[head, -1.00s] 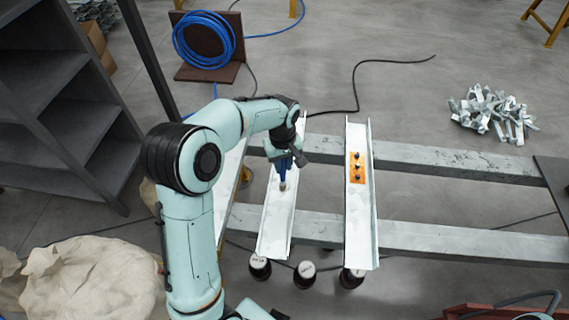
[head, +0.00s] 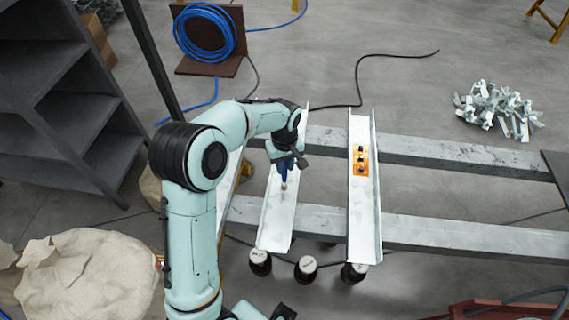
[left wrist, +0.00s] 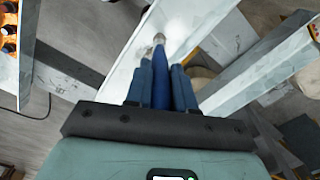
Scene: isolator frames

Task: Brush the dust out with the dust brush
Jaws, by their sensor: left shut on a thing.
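My left gripper (head: 286,163) is shut on the blue handle of the dust brush (head: 284,173). In the left wrist view the brush (left wrist: 161,78) stands between the two blue fingers, its pale bristle tip pointing away from the gripper. The tip is over the left white channel (head: 267,235), around the middle of its length, and looks close to its floor; I cannot tell whether it touches. Faint greyish marks show on the channel floor, but I cannot clearly make out dust. My right gripper is not recognisable in these views.
A second white channel (head: 364,225) with an orange plate (head: 361,160) lies to the right. Both rest across grey beams (head: 440,235). Dark jars with pale lids (head: 306,268) stand by the near ends. A pale sack (head: 90,278) and dark shelves (head: 60,110) are at left.

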